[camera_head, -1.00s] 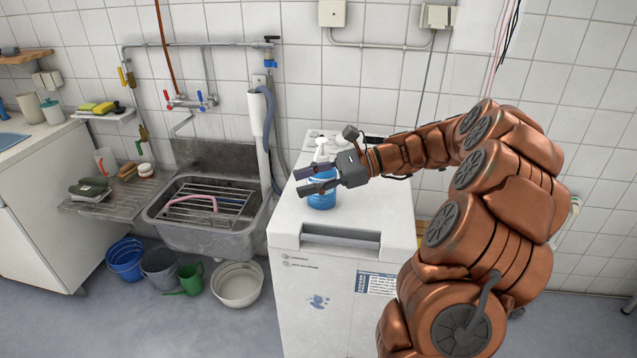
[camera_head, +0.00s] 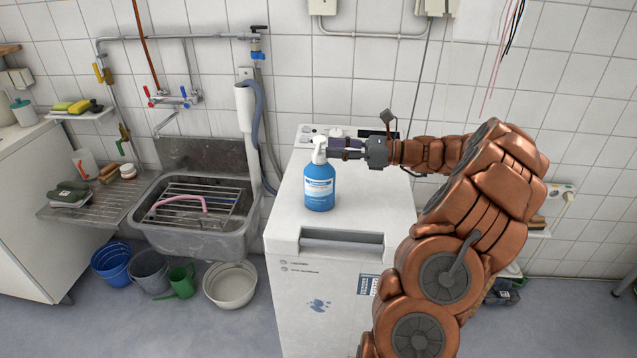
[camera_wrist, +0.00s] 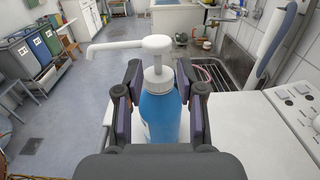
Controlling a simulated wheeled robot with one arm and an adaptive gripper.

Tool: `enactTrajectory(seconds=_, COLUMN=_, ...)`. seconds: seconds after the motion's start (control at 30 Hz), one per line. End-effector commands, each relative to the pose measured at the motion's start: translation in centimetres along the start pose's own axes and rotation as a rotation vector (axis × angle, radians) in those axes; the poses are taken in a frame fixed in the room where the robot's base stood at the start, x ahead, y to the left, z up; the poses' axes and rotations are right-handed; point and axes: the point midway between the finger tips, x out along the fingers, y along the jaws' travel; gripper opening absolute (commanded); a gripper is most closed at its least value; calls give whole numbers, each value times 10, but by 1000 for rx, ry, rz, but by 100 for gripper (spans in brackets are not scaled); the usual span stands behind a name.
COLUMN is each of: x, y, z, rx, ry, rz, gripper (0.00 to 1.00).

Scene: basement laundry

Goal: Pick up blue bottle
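The blue bottle (camera_head: 320,188) stands upright on the white top-loading washing machine (camera_head: 376,205). It has a white pump head and a pale label. My gripper (camera_head: 332,148) is level with the bottle's neck, to its right in the head view, with its fingers pointing left. In the wrist view the bottle (camera_wrist: 160,112) stands between the two spread fingers (camera_wrist: 158,92), with its white nozzle pointing left. The fingers look open. Whether either finger touches the bottle is not clear, and the palm hides its lower part.
The metal sink (camera_head: 200,238) with a rack and pink hose is left of the machine. A grey drain hose (camera_head: 262,130) runs up the wall between them. Buckets (camera_head: 231,285) stand on the floor. The machine's front lid area is clear.

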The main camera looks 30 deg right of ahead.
Motion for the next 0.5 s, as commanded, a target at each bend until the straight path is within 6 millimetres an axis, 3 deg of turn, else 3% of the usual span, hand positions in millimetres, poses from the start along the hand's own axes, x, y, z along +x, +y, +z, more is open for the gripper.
enactTrajectory(seconds=0.23, x=36, y=4, z=3, rx=2, ry=-1, rz=9, gripper=38)
enactTrajectory(seconds=0.5, x=44, y=3, z=1, rx=0, ry=-1, rz=5, gripper=38)
